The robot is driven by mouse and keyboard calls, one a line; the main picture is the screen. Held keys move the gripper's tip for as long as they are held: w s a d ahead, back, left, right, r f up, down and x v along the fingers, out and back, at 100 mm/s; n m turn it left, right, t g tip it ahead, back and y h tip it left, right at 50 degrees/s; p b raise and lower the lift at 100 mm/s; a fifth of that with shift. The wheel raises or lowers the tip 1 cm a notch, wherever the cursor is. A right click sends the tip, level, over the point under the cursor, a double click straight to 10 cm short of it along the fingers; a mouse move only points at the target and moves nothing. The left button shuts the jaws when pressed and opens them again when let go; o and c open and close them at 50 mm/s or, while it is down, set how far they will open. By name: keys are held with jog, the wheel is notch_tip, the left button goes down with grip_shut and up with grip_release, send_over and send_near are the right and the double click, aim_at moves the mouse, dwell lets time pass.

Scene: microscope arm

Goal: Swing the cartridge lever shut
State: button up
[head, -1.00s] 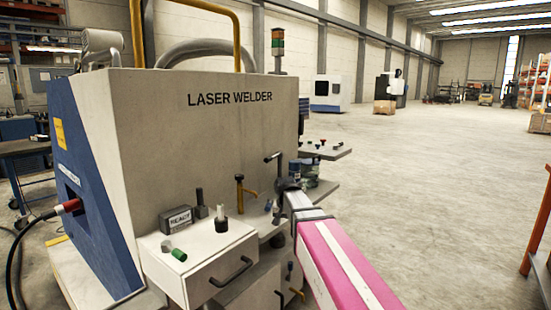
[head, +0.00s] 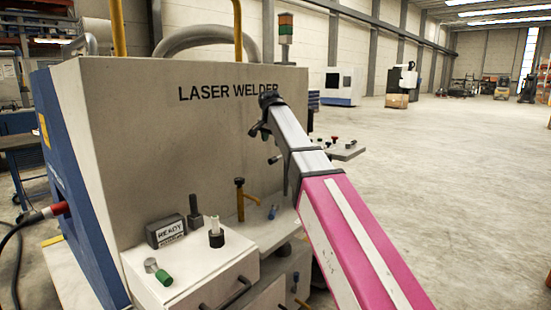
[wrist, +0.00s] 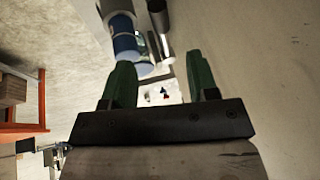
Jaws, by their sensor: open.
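My gripper (wrist: 159,64) is open in the wrist view, its two green fingers apart with nothing clearly between them. In the head view my arm reaches up in front of the laser welder (head: 150,140); its dark end is beside the welder's lettering, and the fingers cannot be made out. A brown-yellow post with a short side arm (head: 240,195) stands at the welder's front; I cannot tell whether it is the cartridge lever. The wrist view shows a blue and white cylinder (wrist: 124,38) and a dark cylinder (wrist: 158,16) beyond the fingers.
A drawer handle (head: 232,291) juts out below. A small side shelf (head: 345,151) lies behind my arm. Floor to the right is open.

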aim_at(273, 158)
jog(key=x, duration=1)
jog(key=shift+w+f, duration=0.1)
jog(key=shift+f, duration=0.2)
grip_shut()
